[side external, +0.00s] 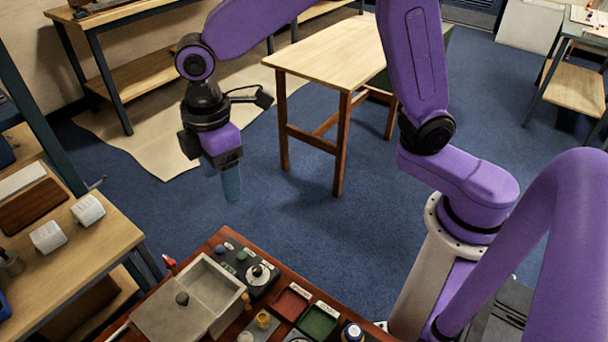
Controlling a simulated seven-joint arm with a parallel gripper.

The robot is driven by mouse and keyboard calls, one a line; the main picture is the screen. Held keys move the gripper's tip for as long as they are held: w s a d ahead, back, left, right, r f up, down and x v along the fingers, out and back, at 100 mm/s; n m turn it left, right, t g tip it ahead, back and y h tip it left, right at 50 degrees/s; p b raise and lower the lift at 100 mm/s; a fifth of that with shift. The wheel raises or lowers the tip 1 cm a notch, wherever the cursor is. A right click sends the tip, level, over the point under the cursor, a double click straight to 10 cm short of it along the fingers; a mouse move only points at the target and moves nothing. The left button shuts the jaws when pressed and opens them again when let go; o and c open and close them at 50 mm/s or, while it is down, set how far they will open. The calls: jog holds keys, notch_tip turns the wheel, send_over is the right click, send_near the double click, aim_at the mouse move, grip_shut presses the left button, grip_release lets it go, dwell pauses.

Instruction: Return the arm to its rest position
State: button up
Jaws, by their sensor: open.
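My gripper (231,192) hangs from my purple arm (415,60), left of centre, with its blue fingers pointing down. It is open, with nothing seen between the fingers. It is in the air, apart from the work table (222,240) in the foreground, and appears over the blue floor beyond that table. The gap between the fingers is hard to make out from this side.
The work table carries a grey box (215,285), a dark control panel (250,272), a red tray (291,302) and a green tray (318,320). A wooden table (330,55) stands behind my gripper.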

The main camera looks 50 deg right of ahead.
jog(key=s+d+r+m, duration=0.1)
jog(key=s+d, duration=0.8)
jog(key=shift+s+r, duration=0.15)
jog(key=shift+s, duration=0.15)
jog(key=shift+o, duration=0.3)
jog(key=s+d+f+m, duration=0.1)
jog(key=s+d, duration=0.9)
jog(key=shift+s+f+m, duration=0.2)
jog(key=shift+m, duration=0.2)
jog(key=o, duration=0.6)
jog(key=shift+s+d+f, duration=0.1)
jog(key=shift+s+d, duration=0.15)
jog(key=m, duration=1.3)
send_over(244, 296)
notch_tip(244, 296, down, 14)
notch_tip(244, 296, down, 10)
jog(key=shift+r, duration=0.25)
jog(key=shift+r, duration=0.1)
